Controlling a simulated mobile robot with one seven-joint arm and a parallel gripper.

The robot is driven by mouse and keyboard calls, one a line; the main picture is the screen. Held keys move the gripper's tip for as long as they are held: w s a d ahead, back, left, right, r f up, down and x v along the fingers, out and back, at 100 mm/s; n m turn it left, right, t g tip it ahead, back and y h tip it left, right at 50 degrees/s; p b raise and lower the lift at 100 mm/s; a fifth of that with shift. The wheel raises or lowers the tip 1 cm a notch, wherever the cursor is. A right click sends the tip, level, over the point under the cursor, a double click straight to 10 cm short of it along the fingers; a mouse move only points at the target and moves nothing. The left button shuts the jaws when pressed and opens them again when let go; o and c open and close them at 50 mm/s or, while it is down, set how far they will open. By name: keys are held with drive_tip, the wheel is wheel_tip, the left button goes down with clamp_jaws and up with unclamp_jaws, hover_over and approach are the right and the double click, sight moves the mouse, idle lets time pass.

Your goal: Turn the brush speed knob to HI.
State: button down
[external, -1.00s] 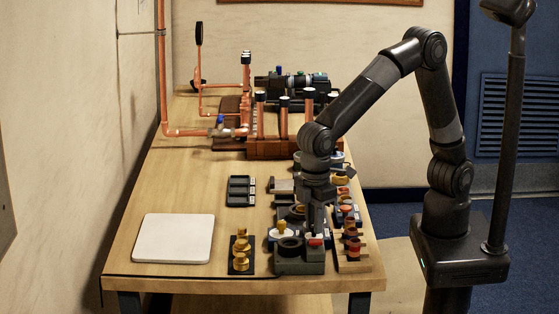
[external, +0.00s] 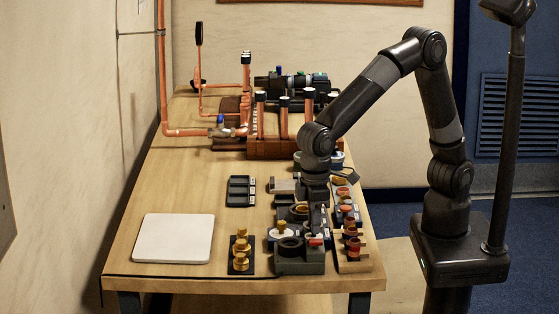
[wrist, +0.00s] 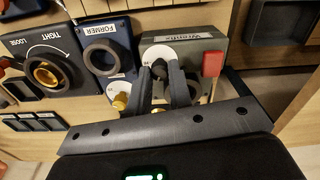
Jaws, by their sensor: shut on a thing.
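The grey machine (external: 300,263) stands at the near edge of the bench. In the wrist view its grey housing (wrist: 208,42) has a label too blurred to read and a red lever (wrist: 213,63) at its right. A pale round dial (wrist: 157,53) shows on it. My gripper (wrist: 166,72) reaches down over this dial, one dark finger on each side. It is shut on the knob there, which the fingers mostly hide. I cannot read the HI mark or a pointer. In the external view my gripper (external: 318,222) points straight down at the machine.
Left of it, in the wrist view, are a FORMER block (wrist: 101,57) with a dark ring and a TIGHT/LOOSE dial (wrist: 45,73). Brass fittings (external: 240,250), a white pad (external: 173,238) and a rack of copper pieces (external: 354,255) lie close by. Copper pipework (external: 246,95) stands farther back.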

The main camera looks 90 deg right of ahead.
drive_tip(key=m, duration=1.2)
drive_tip(key=shift+m, duration=0.3)
idle(0.4)
drive_tip(key=c, duration=1.3)
unclamp_jaws()
drive_tip(key=shift+r, duration=0.1)
wheel_tip(320, 180, up, 11)
drive_tip(key=shift+f, duration=0.2)
